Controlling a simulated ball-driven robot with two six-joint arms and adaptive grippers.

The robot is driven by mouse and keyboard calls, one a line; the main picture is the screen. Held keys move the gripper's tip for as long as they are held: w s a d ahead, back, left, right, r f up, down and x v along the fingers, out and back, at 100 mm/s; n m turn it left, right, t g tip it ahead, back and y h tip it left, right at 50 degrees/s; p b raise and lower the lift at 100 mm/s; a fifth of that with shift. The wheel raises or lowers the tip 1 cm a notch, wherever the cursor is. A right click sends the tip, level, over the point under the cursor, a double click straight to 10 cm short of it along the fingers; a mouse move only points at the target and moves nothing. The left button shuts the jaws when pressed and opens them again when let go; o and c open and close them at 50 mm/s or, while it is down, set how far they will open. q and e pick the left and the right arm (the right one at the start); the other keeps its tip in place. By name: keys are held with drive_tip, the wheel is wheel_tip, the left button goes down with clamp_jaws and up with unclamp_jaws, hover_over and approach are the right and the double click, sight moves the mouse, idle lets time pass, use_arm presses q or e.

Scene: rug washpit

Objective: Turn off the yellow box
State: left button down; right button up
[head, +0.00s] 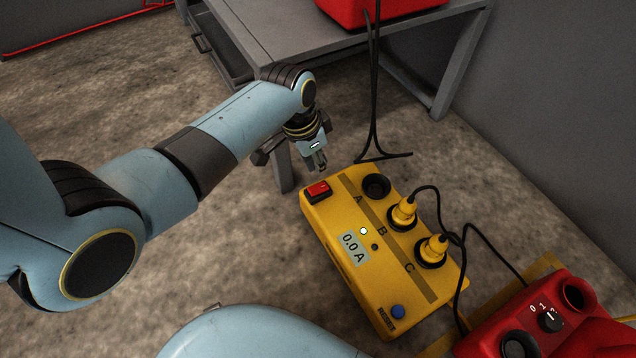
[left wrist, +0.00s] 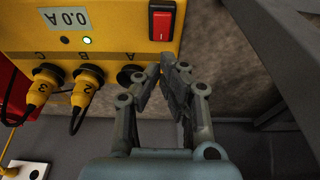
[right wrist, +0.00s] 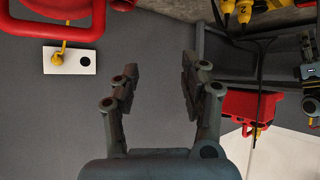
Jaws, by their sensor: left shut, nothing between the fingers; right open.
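The yellow box (head: 385,275) lies on the floor. A red rocker switch (head: 318,190) sits at its far left corner and also shows in the left wrist view (left wrist: 162,25). Its display (head: 353,248) reads 0.0 A and a green light (head: 363,231) is lit. A blue button (head: 397,312) is at the near end. My left gripper (head: 318,166) is shut and empty, just beyond the switch; its fingertips (left wrist: 166,70) appear apart from the switch in the left wrist view. My right gripper (right wrist: 156,72) is open and empty, away from the switch.
Two yellow plugs (head: 403,212) (head: 435,250) with black cables sit in the box; the socket by A (head: 376,186) is empty. A red unit with a dial (head: 560,325) stands at right. A grey table (head: 290,40) and hanging cables are behind. Floor left of the box is clear.

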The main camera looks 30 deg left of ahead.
sight(321, 188)
use_arm(q)
drive_tip(key=shift+f, duration=0.65)
drive_tip(key=shift+w+d+f+b, duration=0.15)
drive_tip(key=shift+w+f+b, duration=0.05)
drive_tip(key=shift+f+b, duration=1.2)
drive_tip(key=shift+f, duration=0.05)
use_arm(e)
drive_tip(key=w+a+r+n+t+y, duration=0.1)
drive_tip(key=w+r+t, duration=0.35)
drive_tip(key=r, duration=0.25)
drive_tip(key=w+a+r+t+y, duration=0.1)
drive_tip(key=w+r+t, duration=0.35)
drive_tip(key=r, duration=0.25)
use_arm(q)
drive_tip(key=shift+f+b, duration=0.6)
drive_tip(key=shift+f, duration=0.1)
drive_tip(key=shift+s+f+b, duration=0.15)
drive_tip(key=shift+f+b, duration=0.55)
drive_tip(key=shift+f, duration=0.1)
use_arm(e)
wheel_tip(321, 188, up, 17)
drive_tip(key=a+n+t+y, duration=0.1)
drive_tip(key=n+t+y, duration=0.3)
drive_tip(key=t+y, duration=0.1)
drive_tip(key=shift+a+f+n+t+y, duration=0.15)
drive_tip(key=shift+a+n+t+y, duration=0.2)
drive_tip(key=shift+t, duration=0.45)
